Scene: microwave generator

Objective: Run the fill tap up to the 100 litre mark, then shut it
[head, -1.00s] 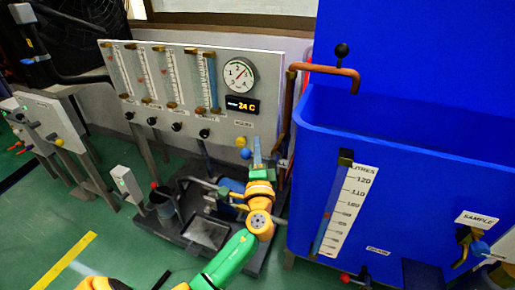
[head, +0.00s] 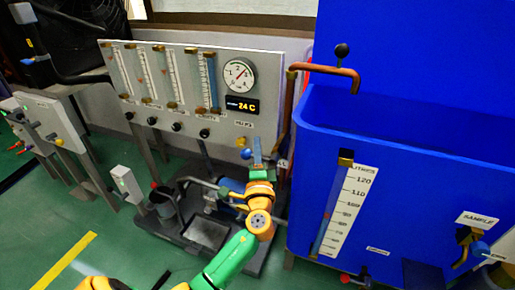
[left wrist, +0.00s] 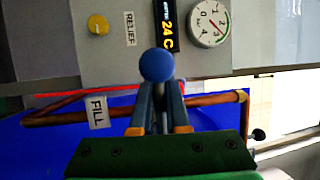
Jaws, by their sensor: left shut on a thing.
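My left gripper (head: 257,158) is shut at the fill tap's lever, low on the right of the gauge panel. The lever's blue ball knob (left wrist: 156,65) sticks out past the fingertips in the left wrist view; it also shows in the head view (head: 246,153). A FILL label (left wrist: 97,112) hangs on the copper pipe (left wrist: 200,99) beside the fingers. The blue tank (head: 410,185) has a LITRES scale (head: 345,205) with a sight tube (head: 328,220); I cannot read the level surely. The spout (head: 355,88) hangs over the tank rim, with no stream visible. My right gripper is out of view.
The panel (head: 130,60) carries several flow tubes, a dial (head: 239,75) and a display (head: 242,104) reading 24 C. A yellow RELIEF knob (left wrist: 98,27) is near my fingers. A SAMPLE tap (head: 480,248) is on the tank's front right.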

